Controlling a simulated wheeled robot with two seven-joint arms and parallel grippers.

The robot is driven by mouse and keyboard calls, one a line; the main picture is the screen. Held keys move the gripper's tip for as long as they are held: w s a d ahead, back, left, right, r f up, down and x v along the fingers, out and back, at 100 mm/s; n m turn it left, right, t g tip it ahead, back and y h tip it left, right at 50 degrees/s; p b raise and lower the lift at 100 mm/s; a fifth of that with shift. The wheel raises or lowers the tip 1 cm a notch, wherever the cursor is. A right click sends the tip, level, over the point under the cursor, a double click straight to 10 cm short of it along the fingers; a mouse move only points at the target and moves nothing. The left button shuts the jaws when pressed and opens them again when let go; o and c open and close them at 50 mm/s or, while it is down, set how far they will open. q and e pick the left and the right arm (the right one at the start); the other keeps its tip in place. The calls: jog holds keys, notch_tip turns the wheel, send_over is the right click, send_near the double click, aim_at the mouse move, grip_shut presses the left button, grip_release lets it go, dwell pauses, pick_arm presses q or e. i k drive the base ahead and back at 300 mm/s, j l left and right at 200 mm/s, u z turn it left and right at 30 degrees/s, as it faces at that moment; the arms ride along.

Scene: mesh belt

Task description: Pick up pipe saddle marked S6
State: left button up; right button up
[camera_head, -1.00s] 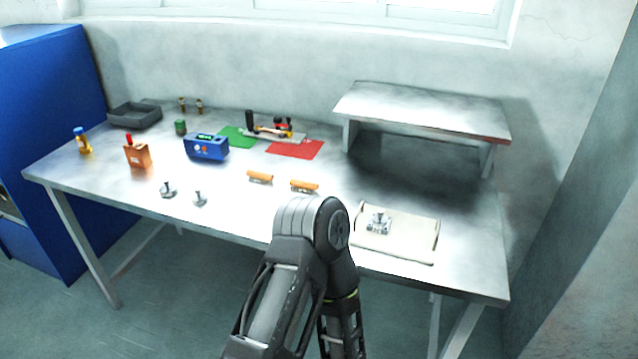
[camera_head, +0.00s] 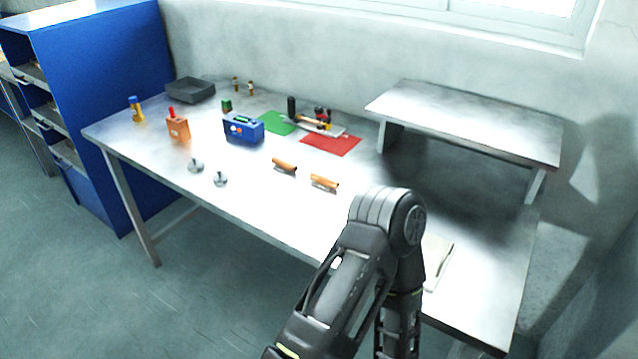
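No S6 mark can be read at this size, so I cannot tell which piece is the pipe saddle marked S6. Two small grey metal pieces, one to the left (camera_head: 196,166) and one to the right (camera_head: 220,180), stand near the table's front edge. Two orange-brown half-round pieces, one to the left (camera_head: 284,165) and one to the right (camera_head: 324,182), lie near mid-table. A pale tray (camera_head: 437,262) is mostly hidden behind one of my arms, and anything on it is hidden. Neither gripper is in view.
The metal table (camera_head: 255,205) also holds a blue box (camera_head: 243,129), an orange block (camera_head: 177,128), a dark bin (camera_head: 190,90), a green mat (camera_head: 276,123) and a red mat (camera_head: 331,144). A raised shelf (camera_head: 470,115) stands right. A blue cabinet (camera_head: 115,90) stands left.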

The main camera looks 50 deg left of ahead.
aim_at(322, 182)
jog(key=u, duration=1.65)
